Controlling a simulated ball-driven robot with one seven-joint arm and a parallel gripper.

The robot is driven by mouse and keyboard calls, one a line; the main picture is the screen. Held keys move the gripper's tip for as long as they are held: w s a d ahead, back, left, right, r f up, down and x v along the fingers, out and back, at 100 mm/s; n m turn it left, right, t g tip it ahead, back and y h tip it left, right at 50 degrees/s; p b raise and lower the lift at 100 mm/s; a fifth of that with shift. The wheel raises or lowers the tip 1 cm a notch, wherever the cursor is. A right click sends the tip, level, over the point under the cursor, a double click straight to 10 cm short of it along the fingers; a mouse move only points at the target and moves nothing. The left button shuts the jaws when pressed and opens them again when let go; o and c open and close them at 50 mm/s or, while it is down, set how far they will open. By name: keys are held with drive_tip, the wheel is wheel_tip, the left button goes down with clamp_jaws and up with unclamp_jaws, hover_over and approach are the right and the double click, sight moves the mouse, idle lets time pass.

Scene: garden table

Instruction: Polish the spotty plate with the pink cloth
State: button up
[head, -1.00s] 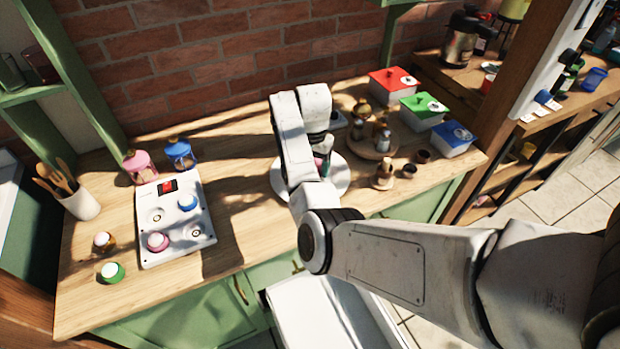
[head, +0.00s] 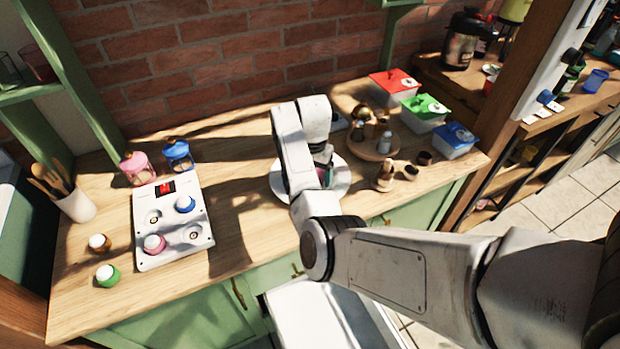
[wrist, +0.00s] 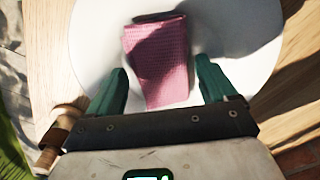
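The white plate (head: 343,180) lies on the wooden counter, partly hidden by my arm in the head view. The wrist view shows the plate (wrist: 95,45) close up, with shadows across it; I cannot make out clear spots.
A round wooden tray (head: 372,148) with jars stands close behind right of the plate, with small brown pots (head: 411,172) nearer. Lidded boxes (head: 423,112) line the right back. A white panel (head: 172,225) with knobs is at left; bare counter (head: 240,190) lies between.

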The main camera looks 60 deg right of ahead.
drive_tip(key=shift+o, duration=1)
drive_tip(key=shift+r, duration=0.1)
wheel_tip(320, 180, up, 11)
drive_tip(key=b, duration=0.1)
drive_tip(key=shift+f, duration=0.2)
